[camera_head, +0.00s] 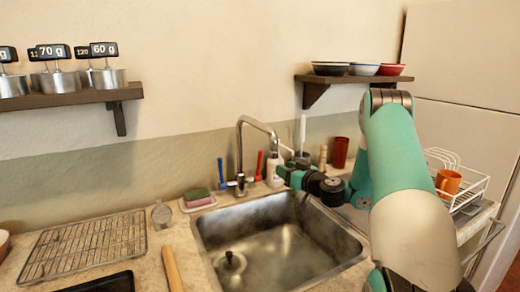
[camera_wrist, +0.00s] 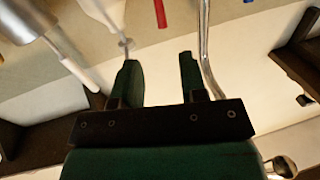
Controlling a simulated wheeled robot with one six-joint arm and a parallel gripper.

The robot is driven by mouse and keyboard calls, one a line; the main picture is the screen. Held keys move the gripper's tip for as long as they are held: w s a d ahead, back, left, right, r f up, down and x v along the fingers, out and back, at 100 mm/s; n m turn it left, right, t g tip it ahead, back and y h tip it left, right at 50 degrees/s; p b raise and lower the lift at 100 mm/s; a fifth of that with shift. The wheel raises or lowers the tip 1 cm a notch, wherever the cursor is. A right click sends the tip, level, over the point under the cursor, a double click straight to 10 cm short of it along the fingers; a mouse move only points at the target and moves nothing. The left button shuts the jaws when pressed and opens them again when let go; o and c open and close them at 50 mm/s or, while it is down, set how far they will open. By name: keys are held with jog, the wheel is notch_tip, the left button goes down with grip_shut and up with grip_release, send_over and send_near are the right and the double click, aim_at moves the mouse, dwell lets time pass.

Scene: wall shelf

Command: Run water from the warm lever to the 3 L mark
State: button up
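The red lever (camera_head: 258,165) stands right of the faucet (camera_head: 240,150) at the back of the sink, and a blue lever (camera_head: 220,172) stands on its left. In the wrist view the red lever (camera_wrist: 160,13) shows at the top, beyond the fingertips, with the blue lever (camera_wrist: 249,1) at the edge. My gripper (camera_head: 284,172) is right of the faucet, over the sink's back edge, near a white bottle (camera_head: 274,180). The wrist view shows my gripper (camera_wrist: 158,75) with fingers apart and nothing between them. The sink (camera_head: 285,250) shows no running water. No 3 L mark is readable.
A sponge on a dish (camera_head: 198,198), a wire rack (camera_head: 85,245) and a rolling pin (camera_head: 172,270) lie left of the sink. A red cup (camera_head: 340,152) and a dish rack with an orange mug (camera_head: 448,181) are at right. Shelves (camera_head: 70,98) hang above.

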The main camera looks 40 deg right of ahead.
jog(key=p, duration=0.9)
send_near(260, 157)
jog(key=shift+w, duration=0.85)
jog(key=w, duration=0.3)
jog(key=w+p, duration=0.1)
jog(key=w, duration=0.2)
jog(key=w+p, duration=0.1)
jog(key=w, duration=0.2)
jog(key=shift+d+f, duration=0.15)
jog(key=shift+d, duration=0.2)
jog(key=shift+c, duration=0.4)
grip_shut()
